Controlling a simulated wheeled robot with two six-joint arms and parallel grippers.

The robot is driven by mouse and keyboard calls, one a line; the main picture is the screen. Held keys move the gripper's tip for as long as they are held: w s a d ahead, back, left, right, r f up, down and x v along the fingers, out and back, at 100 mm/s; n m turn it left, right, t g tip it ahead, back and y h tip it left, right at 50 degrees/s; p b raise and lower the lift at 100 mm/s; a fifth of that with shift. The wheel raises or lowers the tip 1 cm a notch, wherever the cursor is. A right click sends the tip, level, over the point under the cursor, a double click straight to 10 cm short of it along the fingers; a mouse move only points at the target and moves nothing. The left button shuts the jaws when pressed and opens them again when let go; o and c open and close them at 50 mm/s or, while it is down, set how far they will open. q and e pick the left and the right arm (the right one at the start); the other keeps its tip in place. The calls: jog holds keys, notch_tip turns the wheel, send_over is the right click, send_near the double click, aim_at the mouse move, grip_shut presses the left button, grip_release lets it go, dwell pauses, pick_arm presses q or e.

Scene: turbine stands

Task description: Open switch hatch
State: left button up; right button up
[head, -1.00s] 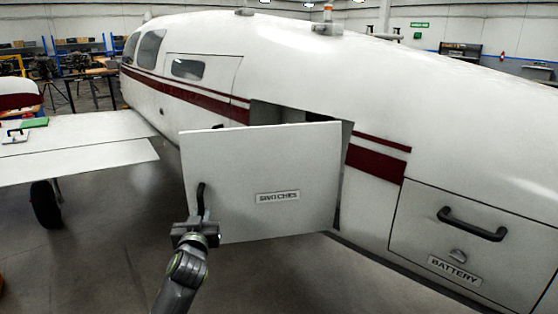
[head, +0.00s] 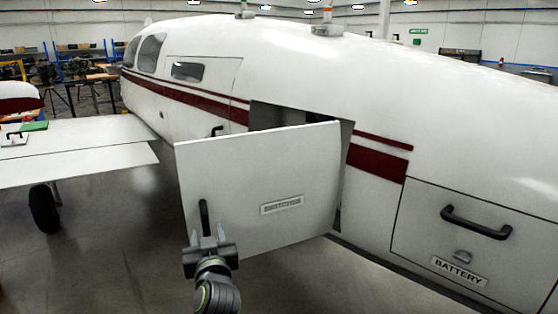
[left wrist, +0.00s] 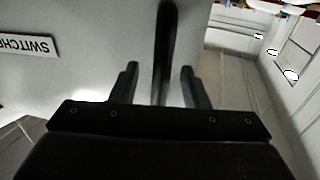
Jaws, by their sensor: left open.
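The switch hatch (head: 265,170) is a white panel with a "SWITCHES" label (head: 282,204), and it stands swung wide out from the fuselage. Its right edge is at the dark opening (head: 275,116). A black upright handle (head: 203,214) is near its free left edge. My left gripper (head: 207,238) is at the lower end of this handle. In the left wrist view its two fingers (left wrist: 160,88) are apart, with the black handle (left wrist: 166,45) between them. I cannot tell whether either finger touches it. My right gripper is not in view.
The white fuselage (head: 330,70) with red stripes fills the right side. A closed battery hatch (head: 475,235) with a black handle (head: 476,222) is at the lower right. A wing (head: 80,145) with a wheel (head: 44,207) is at the left. The floor (head: 110,255) between is clear.

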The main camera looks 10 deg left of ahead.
pick_arm(q)
jog(key=shift+o, duration=0.8)
